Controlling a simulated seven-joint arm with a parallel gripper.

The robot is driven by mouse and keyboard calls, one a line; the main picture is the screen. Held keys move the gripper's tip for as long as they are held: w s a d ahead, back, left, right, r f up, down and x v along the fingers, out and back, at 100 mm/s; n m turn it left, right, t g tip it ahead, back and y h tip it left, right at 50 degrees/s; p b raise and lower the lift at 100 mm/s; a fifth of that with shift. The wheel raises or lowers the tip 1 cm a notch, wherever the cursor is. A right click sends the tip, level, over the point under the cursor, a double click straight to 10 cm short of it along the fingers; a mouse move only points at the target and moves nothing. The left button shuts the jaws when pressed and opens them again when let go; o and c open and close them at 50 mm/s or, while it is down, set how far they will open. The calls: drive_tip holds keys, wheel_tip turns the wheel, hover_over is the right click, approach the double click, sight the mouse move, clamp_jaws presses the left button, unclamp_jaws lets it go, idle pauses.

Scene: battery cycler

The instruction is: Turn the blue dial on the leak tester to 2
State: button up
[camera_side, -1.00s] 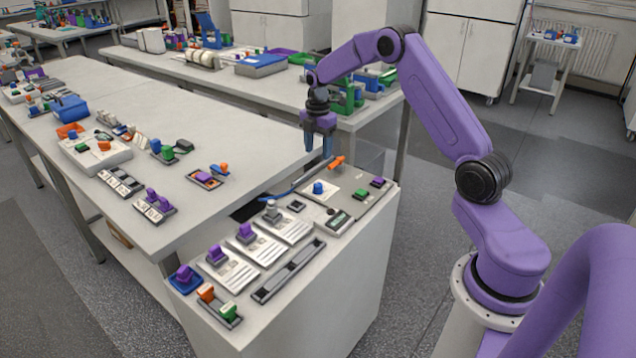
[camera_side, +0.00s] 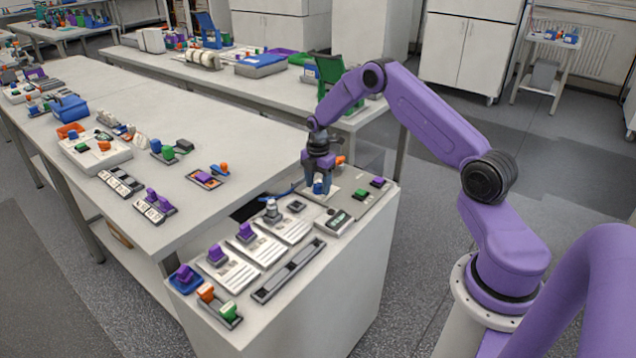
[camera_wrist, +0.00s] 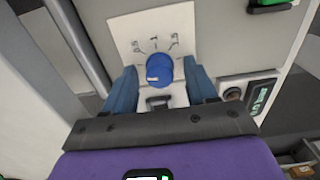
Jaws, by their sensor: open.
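The blue dial (camera_wrist: 160,70) sits on a white plate (camera_wrist: 185,20) with dark printed marks on the leak tester (camera_wrist: 235,45). A small white mark shows on the dial's face, toward its lower left in the wrist view. My gripper (camera_wrist: 161,80) is open, with one blue finger on each side of the dial. In the wrist view the fingertips appear level with it; I cannot tell if they touch it. In the side view my gripper (camera_side: 318,186) is right over the dial, which is mostly hidden between the fingers. The printed position labels are too small to read.
On the same panel are a green button (camera_side: 361,194), a purple button (camera_side: 376,182) and a small display (camera_side: 339,220). An orange part (camera_side: 340,160) lies behind my gripper. Several modules with purple knobs (camera_side: 217,254) stand to the front left.

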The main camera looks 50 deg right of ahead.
clamp_jaws()
drive_tip(key=c, duration=1.1)
unclamp_jaws()
